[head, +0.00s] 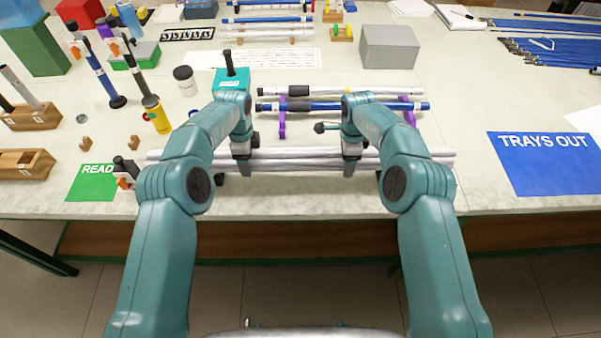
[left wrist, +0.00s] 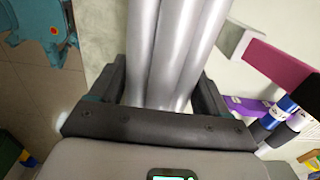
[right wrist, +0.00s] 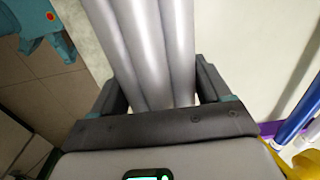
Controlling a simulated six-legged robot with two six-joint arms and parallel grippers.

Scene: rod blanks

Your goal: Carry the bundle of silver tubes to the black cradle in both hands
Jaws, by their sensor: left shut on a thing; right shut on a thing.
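The bundle of silver tubes (head: 305,160) lies level from left to right along the front of the table, partly behind my arms. My left gripper (head: 243,168) is shut on it left of its middle; the tubes (left wrist: 172,50) run between its fingers in the left wrist view. My right gripper (head: 350,160) is shut on it right of the middle, and the tubes (right wrist: 150,50) fill its fingers in the right wrist view. Small dark pieces (head: 218,180) show at the bundle's lower edge; I cannot tell whether they belong to the black cradle or whether the bundle touches them.
Just behind, purple supports (head: 282,128) carry a blue tube (head: 325,106) and a silver tube (head: 390,92). A green mat (head: 92,184) lies left and a blue "TRAYS OUT" mat (head: 550,165) right. A grey box (head: 390,47) stands farther back. The front table edge is close.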

